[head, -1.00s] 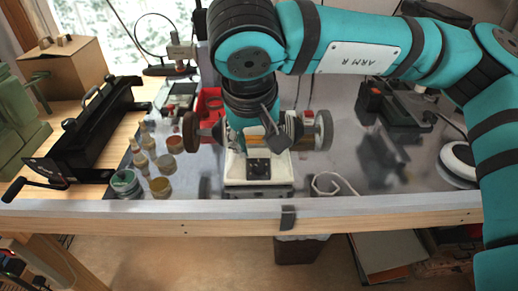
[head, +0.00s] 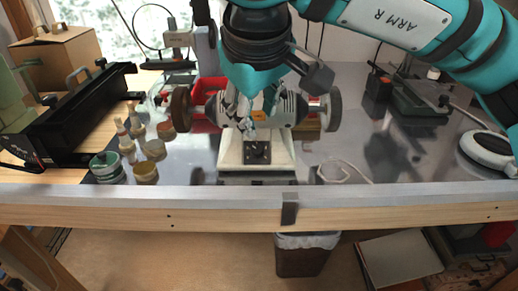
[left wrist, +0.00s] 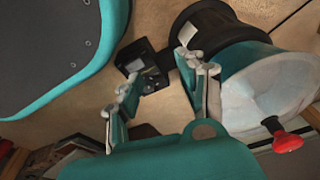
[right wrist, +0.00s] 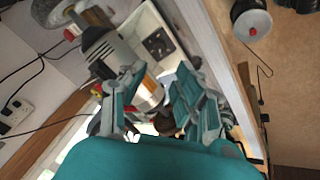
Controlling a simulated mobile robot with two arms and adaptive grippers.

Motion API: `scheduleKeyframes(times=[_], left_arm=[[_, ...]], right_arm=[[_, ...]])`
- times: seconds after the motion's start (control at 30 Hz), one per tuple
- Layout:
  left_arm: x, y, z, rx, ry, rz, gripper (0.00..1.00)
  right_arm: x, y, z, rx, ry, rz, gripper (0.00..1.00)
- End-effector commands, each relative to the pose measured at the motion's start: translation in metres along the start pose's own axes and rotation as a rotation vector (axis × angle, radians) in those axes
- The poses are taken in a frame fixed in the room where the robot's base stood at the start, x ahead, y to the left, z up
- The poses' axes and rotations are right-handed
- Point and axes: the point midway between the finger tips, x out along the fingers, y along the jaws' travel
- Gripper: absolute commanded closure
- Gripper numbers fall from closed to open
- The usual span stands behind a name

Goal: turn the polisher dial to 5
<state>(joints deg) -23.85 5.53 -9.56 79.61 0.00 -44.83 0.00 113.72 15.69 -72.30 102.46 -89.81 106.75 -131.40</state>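The polisher (head: 288,108), a grey motor with a wheel at each end, stands on a pale base on the workbench. Its dial (head: 257,152) is on a dark plate on the base's front and also shows in the right wrist view (right wrist: 157,43). My right gripper (head: 250,118) points down in front of the motor, above the dial. In the right wrist view its fingers (right wrist: 155,95) are apart with nothing held, and the dial lies beyond them. The dial's setting is too small to read. My left gripper (left wrist: 163,88) is open and empty, away from the bench, and out of the head view.
Small jars (head: 145,172) stand left of the polisher, beside a black bending machine (head: 85,115). A red bin (head: 208,95) is behind. The bench's front edge (head: 380,196) is close before the base; a waste bin (head: 305,255) is below.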

Motion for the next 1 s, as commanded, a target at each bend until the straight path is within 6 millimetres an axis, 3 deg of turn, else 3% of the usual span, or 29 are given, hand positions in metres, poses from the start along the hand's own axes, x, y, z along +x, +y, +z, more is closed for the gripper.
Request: scheduleKeyframes(times=[0.3, 0.5, 0.7, 1.0], left_arm=[[-0.017, -0.002, -0.020, -0.003, 0.017, -0.002, 0.60], [-0.025, -0.002, -0.026, -0.004, 0.021, -0.003, 0.60], [-0.028, -0.002, -0.029, -0.005, 0.022, -0.003, 0.60], [-0.029, -0.002, -0.029, -0.005, 0.022, -0.003, 0.60]], right_arm=[[0.072, -0.001, 0.001, 0.001, -0.003, -0.001, 0.68], [0.105, 0.000, 0.001, 0.001, -0.002, -0.002, 0.68], [0.120, 0.000, 0.001, 0.001, -0.001, 0.000, 0.68], [0.121, 0.000, 0.000, 0.001, 0.000, 0.000, 0.68]])
